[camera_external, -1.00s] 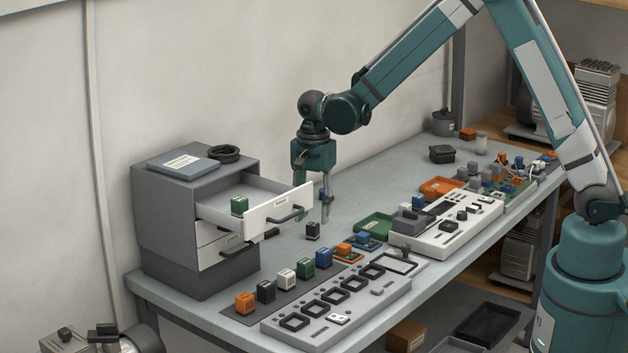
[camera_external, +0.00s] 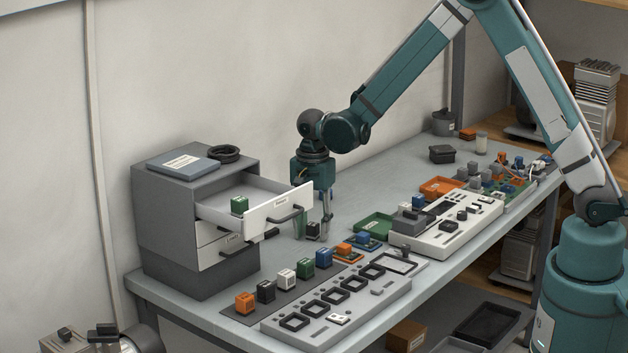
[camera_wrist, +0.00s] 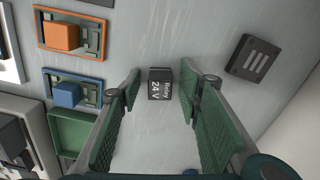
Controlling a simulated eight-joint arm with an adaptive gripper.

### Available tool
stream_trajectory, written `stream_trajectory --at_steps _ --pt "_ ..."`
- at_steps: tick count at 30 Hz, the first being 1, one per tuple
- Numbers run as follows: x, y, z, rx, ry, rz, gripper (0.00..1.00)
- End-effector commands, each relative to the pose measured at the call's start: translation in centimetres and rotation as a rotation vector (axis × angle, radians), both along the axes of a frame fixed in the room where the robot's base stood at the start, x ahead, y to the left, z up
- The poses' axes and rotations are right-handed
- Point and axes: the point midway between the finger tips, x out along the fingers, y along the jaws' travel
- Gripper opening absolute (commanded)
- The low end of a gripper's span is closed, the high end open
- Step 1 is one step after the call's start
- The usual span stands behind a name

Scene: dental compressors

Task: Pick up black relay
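A small black relay (camera_wrist: 159,84) marked "Relay 24 V" stands on the grey bench top in the wrist view. It also shows in the external view (camera_external: 312,229), low between the fingers. My gripper (camera_wrist: 158,92) is open, with one green finger pad on each side of the relay. Gaps show between the pads and the relay in the wrist view. In the external view my gripper (camera_external: 312,236) is down near the bench, just right of the open drawer front (camera_external: 280,213). Another black relay (camera_external: 266,291) stands in the row of coloured relays at the front.
The open drawer holding a green relay (camera_external: 239,205) is close left of my gripper. Orange (camera_wrist: 62,36) and blue (camera_wrist: 67,94) relays sit in framed holders to one side. A dark block with pale stripes (camera_wrist: 252,58) lies opposite. A green tray (camera_external: 374,226) stands to the right.

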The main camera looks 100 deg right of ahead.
Motion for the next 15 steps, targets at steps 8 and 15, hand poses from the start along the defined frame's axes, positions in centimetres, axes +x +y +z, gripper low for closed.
stream_trajectory --at_steps 8,15 --pt "-0.01 0.01 0.01 0.000 0.000 0.000 0.26" --pt "-0.01 0.01 0.01 0.000 0.000 0.000 0.07"
